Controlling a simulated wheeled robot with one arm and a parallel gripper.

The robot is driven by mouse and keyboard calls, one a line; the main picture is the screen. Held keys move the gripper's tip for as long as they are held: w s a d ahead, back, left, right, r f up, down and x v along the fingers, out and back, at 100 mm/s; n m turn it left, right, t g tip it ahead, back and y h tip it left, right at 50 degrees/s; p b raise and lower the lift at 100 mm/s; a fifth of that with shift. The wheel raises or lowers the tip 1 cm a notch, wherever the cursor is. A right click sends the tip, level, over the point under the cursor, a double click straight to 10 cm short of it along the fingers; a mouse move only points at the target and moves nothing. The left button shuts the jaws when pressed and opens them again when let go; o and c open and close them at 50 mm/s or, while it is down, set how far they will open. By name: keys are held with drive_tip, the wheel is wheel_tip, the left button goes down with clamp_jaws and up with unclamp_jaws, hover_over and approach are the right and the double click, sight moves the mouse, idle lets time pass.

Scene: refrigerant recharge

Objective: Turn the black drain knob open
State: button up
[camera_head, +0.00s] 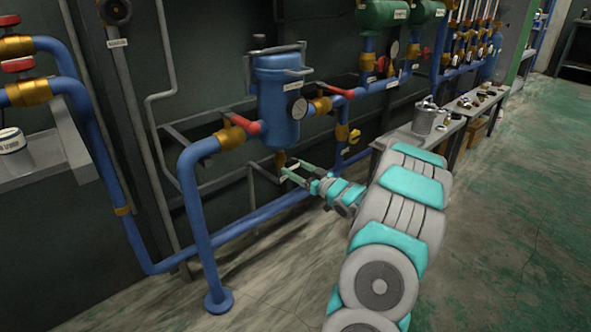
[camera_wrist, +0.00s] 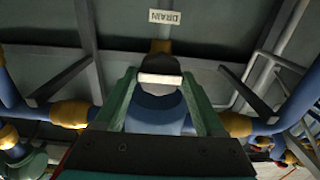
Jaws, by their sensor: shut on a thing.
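My gripper (camera_head: 288,173) reaches under the blue filter vessel (camera_head: 276,105) in the head view, with its green fingers at the brass drain fitting (camera_head: 280,158). In the wrist view my gripper (camera_wrist: 160,76) has one finger on each side of the black drain knob (camera_wrist: 160,64). The fingers are shut on the knob. A pale bar runs crosswise on the knob. The white DRAIN label (camera_wrist: 165,16) appears upside down beyond it. A blue rounded body (camera_wrist: 158,112) shows behind the knob. The knob is too small to make out in the head view.
Blue pipes with brass fittings and red-handled valves (camera_head: 240,125) surround the vessel. A low blue pipe (camera_head: 235,230) runs beneath my gripper. A grey bench (camera_head: 400,138) with a metal canister (camera_head: 424,118) stands to the right. The floor at right is clear.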

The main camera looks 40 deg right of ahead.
drive_tip(key=shift+f+n+b, duration=0.25)
drive_tip(key=shift+n+b, duration=0.35)
drive_tip(key=shift+b, duration=0.5)
drive_tip(key=n+b, duration=0.2)
drive_tip(key=b, duration=0.2)
drive_tip(key=shift+n, duration=0.3)
drive_tip(key=shift+r+n+b, duration=0.1)
drive_tip(key=shift+n+b, duration=0.2)
drive_tip(key=shift+b, duration=0.15)
drive_tip(key=shift+b, duration=0.3)
drive_tip(key=shift+n+b, duration=0.6)
drive_tip(key=shift+s+n, duration=0.1)
drive_tip(key=shift+n, duration=1.6)
